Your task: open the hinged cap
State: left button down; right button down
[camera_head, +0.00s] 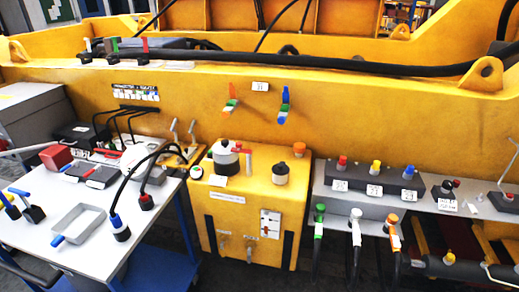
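No part that I can clearly tell is a hinged cap shows. Several capped fittings stand on the yellow box (262,222) in the middle: a white and black cylinder (225,157), a dark cylinder with a knob (280,173), an orange cap (299,149) and a small white and green round fitting (197,173). Whether any of them has a hinge is too small to tell. All of them look closed or capped. Neither of my grippers is in view.
A white table (85,259) at the left holds a grey tray (78,226), a red block (56,156) and hose ends. A grey shelf (335,196) at the right has coloured fittings and hanging hoses. The large yellow casting (200,100) spans the back.

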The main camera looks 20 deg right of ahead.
aim_at(281, 169)
jog(key=i+l, duration=0.15)
jog(key=i, duration=0.35)
jog(key=i+l, duration=0.15)
jog(key=i, duration=0.3)
